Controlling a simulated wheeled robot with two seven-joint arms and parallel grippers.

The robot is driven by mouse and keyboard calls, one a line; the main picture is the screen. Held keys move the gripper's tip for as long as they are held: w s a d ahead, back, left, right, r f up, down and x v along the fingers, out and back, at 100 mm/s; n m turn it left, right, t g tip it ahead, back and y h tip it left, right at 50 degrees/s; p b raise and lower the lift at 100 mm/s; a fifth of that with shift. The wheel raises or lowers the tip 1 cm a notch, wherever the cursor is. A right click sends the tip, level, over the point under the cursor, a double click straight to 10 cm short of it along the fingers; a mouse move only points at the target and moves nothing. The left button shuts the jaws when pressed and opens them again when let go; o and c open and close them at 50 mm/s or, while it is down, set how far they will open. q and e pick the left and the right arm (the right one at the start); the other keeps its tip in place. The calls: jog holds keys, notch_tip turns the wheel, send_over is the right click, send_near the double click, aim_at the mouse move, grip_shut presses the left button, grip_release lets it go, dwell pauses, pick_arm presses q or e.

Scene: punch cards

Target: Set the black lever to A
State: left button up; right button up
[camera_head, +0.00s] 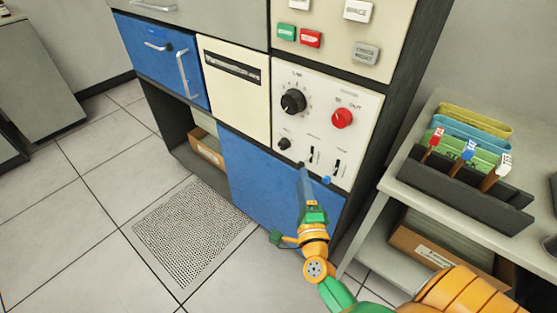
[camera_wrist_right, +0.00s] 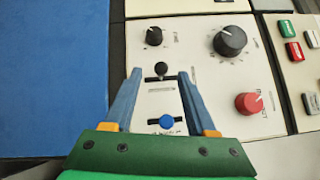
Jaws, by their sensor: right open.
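The black lever (camera_head: 312,153) sits on the cream control panel (camera_head: 357,120), in a short slot. In the right wrist view the black lever (camera_wrist_right: 161,69) shows between the two fingertips of my right gripper (camera_wrist_right: 160,74). The fingers are open, one on each side of it, with a gap on both sides. I cannot tell whether the tips reach its depth. In the head view my right gripper (camera_head: 304,167) is just below the black lever. The lettering beside the slot is too small to read. My left gripper is not in view.
A blue lever (camera_wrist_right: 167,121) sits close by, between the fingers nearer the palm. A small black knob (camera_wrist_right: 154,36), a large black knob (camera_wrist_right: 230,41) and a red knob (camera_wrist_right: 249,103) surround the levers. A grey shelf (camera_head: 384,187) with card holders stands at the right.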

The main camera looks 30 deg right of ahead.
aim_at(301, 166)
jog(key=x, duration=0.3)
jog(key=d+x, duration=0.1)
jog(key=x, duration=0.1)
jog(key=shift+w, duration=0.45)
jog(key=shift+r, duration=0.1)
grip_shut()
dwell(0.8)
